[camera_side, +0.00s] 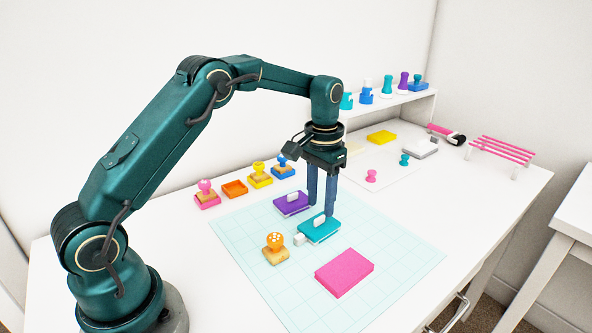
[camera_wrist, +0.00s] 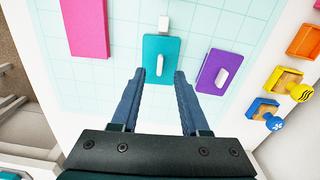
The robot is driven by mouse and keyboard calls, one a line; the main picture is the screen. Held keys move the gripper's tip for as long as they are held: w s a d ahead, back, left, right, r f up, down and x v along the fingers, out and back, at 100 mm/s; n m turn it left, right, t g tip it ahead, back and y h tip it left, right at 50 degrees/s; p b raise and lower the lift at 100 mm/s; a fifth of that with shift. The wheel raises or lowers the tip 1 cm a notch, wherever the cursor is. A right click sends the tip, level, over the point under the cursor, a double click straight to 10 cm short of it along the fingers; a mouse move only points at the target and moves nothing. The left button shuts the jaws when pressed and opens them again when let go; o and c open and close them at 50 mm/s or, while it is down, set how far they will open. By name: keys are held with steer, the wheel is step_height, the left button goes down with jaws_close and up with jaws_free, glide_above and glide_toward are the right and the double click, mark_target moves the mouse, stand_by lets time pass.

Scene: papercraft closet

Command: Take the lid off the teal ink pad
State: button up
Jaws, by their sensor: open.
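The teal ink pad (camera_side: 319,230) lies on the pale grid mat (camera_side: 395,268) with its lid on; a white handle stands up from the lid. It also shows in the wrist view (camera_wrist: 161,48), centred ahead of the fingers. My gripper (camera_side: 322,213) points down above the mat, just behind the teal pad in the side view. In the wrist view my gripper (camera_wrist: 158,72) is open and empty, its fingers spread to either side of the pad's near edge. The white handle (camera_wrist: 160,65) lies between the line of the fingertips. I cannot tell the exact height of the fingertips.
A purple ink pad (camera_side: 292,203) with a white handle sits close by. A small white block (camera_side: 300,240) is beside the teal pad. An orange-topped stamp (camera_side: 275,247) and a pink pad (camera_side: 344,272) are nearby. Several stamps on pads line the mat's back left. The mat's right side is clear.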

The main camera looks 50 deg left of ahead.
mark_target(320, 217)
steer(key=shift+f, duration=1.8)
jaws_close()
steer(key=shift+r, duration=0.2)
